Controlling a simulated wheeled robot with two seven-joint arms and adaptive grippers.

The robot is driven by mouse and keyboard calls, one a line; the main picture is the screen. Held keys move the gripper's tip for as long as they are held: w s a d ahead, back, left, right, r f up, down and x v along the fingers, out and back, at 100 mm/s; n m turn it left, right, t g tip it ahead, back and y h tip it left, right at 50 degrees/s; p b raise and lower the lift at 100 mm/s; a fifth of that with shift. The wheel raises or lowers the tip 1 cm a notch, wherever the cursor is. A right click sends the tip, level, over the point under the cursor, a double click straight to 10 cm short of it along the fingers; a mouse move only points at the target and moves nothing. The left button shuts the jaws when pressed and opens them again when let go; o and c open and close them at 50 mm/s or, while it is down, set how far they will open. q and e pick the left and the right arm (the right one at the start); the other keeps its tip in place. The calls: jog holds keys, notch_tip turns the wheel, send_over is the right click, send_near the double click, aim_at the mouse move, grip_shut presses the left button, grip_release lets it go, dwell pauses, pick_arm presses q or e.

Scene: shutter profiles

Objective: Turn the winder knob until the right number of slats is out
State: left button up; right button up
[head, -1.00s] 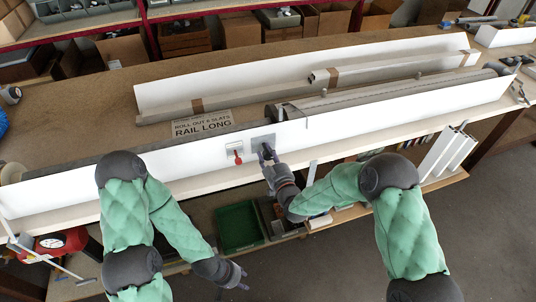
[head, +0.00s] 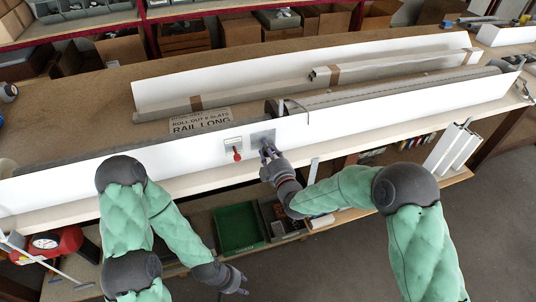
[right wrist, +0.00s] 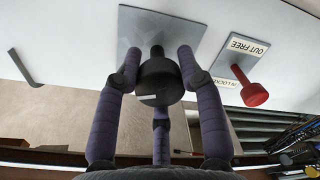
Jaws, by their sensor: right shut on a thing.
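The winder knob (right wrist: 160,82) is a black cylinder with a pale mark, standing out from a grey square plate (head: 263,137) on the white front panel (head: 150,165). My right gripper (head: 268,152) is shut on it; in the right wrist view, its fingers (right wrist: 158,75) sit around the knob.
A red lever (head: 237,155) is left of the knob; its plate (right wrist: 243,58) reads "OUT FREE". Taped grey profiles (head: 395,68) lie behind the slats. A green bin (head: 239,228) stands under the bench. White profiles (head: 452,148) lean at the right.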

jog(key=n+b, duration=0.1)
jog(key=n, duration=0.2)
jog(key=shift+f+n+b, duration=0.2)
jog(key=shift+n+b, duration=0.1)
jog(key=shift+b, duration=0.05)
jog(key=n+b, duration=0.1)
jog(key=n, duration=0.2)
jog(key=shift+h, duration=0.4)
jog(key=n, duration=0.3)
jog(key=shift+r+n, duration=0.1)
jog(key=shift+n, duration=0.3)
jog(key=shift+n+h, duration=0.3)
jog(key=shift+n, duration=1.3)
jog(key=o, duration=1.2)
jog(key=v, duration=1.2)
